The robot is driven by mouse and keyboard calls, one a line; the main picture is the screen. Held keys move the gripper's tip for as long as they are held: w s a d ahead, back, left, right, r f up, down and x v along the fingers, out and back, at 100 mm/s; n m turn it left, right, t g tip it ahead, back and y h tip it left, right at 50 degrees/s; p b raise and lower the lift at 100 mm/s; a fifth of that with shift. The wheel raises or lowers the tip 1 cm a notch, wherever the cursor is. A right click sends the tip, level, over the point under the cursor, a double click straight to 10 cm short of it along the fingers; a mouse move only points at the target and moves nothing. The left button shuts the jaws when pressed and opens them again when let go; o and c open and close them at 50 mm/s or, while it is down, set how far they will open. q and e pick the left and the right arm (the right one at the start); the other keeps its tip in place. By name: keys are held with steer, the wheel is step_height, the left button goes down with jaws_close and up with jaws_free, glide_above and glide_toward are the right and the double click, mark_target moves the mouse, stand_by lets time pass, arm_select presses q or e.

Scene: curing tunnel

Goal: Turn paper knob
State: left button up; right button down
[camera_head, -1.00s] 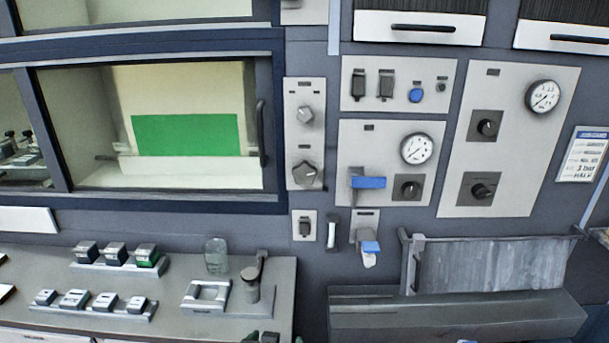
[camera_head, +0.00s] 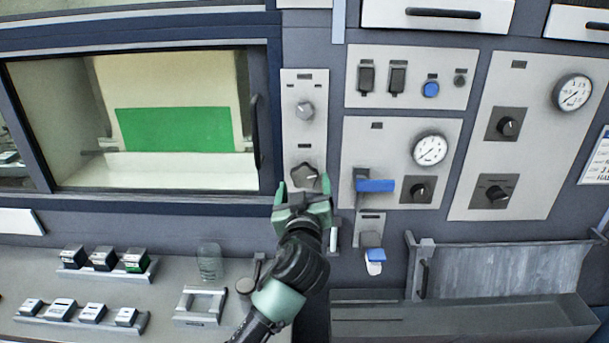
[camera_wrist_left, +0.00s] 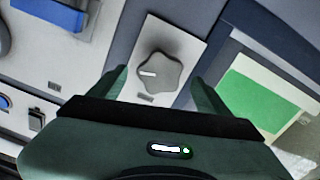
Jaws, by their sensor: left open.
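A grey, lobed knob (camera_head: 305,174) sits low on a narrow pale panel (camera_head: 291,132) between the window and the gauge panels. A smaller round knob (camera_head: 305,110) is above it; the labels are too small to read. My left gripper (camera_head: 303,190) is open, with its fingers on either side of the lower knob's bottom edge. In the left wrist view the lobed knob (camera_wrist_left: 160,71) shows a white pointer mark and lies beyond and between the open green fingers. Contact cannot be told. My right gripper is not in view.
A blue lever (camera_head: 375,186) and a dark knob (camera_head: 418,189) are close on the right. A window with a green sheet (camera_head: 175,129) is on the left. Below, a counter holds several small blocks, a glass jar (camera_head: 209,262) and a tray (camera_head: 460,318) is at right.

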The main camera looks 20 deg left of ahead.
mark_target(305, 180)
arm_select(q)
steer(key=x, duration=0.2)
steer(key=shift+w+f, duration=0.15)
steer(key=shift+w, duration=0.15)
steer(key=shift+w+a, duration=0.1)
steer(key=shift+w, duration=0.1)
steer(key=shift+s, duration=0.1)
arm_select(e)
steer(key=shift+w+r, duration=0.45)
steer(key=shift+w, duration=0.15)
arm_select(q)
steer(key=c, duration=1.4)
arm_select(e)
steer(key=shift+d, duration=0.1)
arm_select(q)
steer(key=shift+m, duration=0.3)
